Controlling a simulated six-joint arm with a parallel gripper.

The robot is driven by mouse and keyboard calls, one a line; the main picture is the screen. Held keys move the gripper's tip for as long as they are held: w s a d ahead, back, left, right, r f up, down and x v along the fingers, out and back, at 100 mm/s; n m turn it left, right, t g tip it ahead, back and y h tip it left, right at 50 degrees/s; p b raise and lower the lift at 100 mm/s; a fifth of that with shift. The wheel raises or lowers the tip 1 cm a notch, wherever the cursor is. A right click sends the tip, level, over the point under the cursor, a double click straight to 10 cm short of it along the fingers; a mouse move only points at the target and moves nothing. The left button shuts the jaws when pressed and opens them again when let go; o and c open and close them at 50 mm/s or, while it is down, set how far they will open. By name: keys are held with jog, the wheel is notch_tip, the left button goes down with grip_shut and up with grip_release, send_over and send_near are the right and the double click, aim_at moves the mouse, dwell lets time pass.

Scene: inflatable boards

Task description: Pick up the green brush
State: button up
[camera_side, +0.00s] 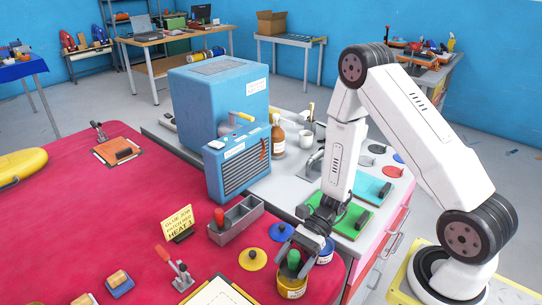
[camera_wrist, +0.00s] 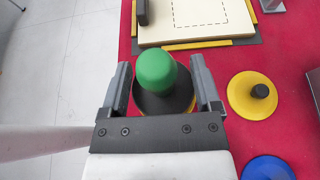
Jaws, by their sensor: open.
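The green brush (camera_side: 293,260) shows as a rounded green handle standing up out of a yellow can (camera_side: 291,290) near the front edge of the red table. In the wrist view the green handle (camera_wrist: 155,70) sits between the two grey fingers, over a dark round top. My gripper (camera_side: 297,246) points down at it with the fingers apart, one on each side. In the wrist view my gripper (camera_wrist: 160,78) shows gaps beside the handle, narrower on the left. The lower part of the brush is hidden in the can.
A blue-labelled can (camera_side: 325,256) stands close right of the yellow can. A yellow lid (camera_side: 252,260) and a blue lid (camera_side: 282,232) lie nearby. A grey divided box (camera_side: 240,219) holds a red-handled tool (camera_side: 219,214). A pale board (camera_side: 217,293) lies in front.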

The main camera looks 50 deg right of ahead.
grip_shut()
jog(key=shift+r, duration=0.1)
dwell(0.3)
jog(key=shift+r, duration=4.9)
